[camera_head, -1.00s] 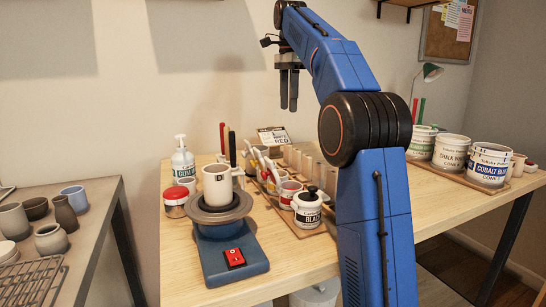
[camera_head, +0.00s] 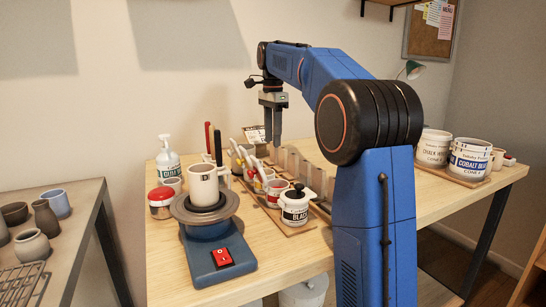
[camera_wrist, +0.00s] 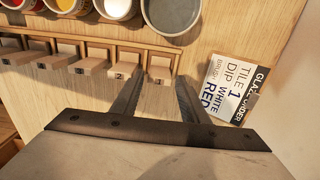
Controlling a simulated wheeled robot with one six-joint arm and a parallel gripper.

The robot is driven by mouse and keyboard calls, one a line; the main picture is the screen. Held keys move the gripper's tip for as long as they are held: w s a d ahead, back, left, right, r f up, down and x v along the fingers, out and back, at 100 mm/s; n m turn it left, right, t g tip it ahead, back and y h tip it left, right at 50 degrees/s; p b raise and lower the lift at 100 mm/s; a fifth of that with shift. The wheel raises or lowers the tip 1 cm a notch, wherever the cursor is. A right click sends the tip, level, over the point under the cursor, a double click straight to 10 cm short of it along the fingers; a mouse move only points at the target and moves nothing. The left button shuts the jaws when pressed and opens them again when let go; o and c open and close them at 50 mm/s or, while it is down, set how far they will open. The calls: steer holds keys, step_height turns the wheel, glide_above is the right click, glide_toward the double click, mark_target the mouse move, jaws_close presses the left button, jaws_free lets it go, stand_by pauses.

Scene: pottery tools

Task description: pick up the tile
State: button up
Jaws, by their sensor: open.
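Several pale tiles stand in a row in a wooden rack (camera_wrist: 66,46). In the wrist view, the end tile, marked 1 (camera_wrist: 160,73), is at the right end of the row, with tile 2 (camera_wrist: 122,69) to its left. My gripper (camera_wrist: 160,84) is open and empty, its fingers pointing toward tile 1, one to each side of it in the picture. Whether the tips reach down beside it I cannot tell. In the head view my gripper (camera_head: 273,140) points down over the far end of the row (camera_head: 293,160). A card (camera_wrist: 230,88) reads tile 1, dip white, brush red.
Paint pots (camera_wrist: 116,8) and a grey bowl (camera_wrist: 172,12) stand close beyond the rack. In the head view, a banding wheel (camera_head: 205,207) with a mug (camera_head: 204,185) and a black-glaze jar (camera_head: 295,206) stand nearer. Large glaze buckets (camera_head: 470,158) stand at right.

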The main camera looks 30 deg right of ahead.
mark_target(273, 150)
steer(key=shift+f, duration=2.6)
steer(key=c, duration=0.8)
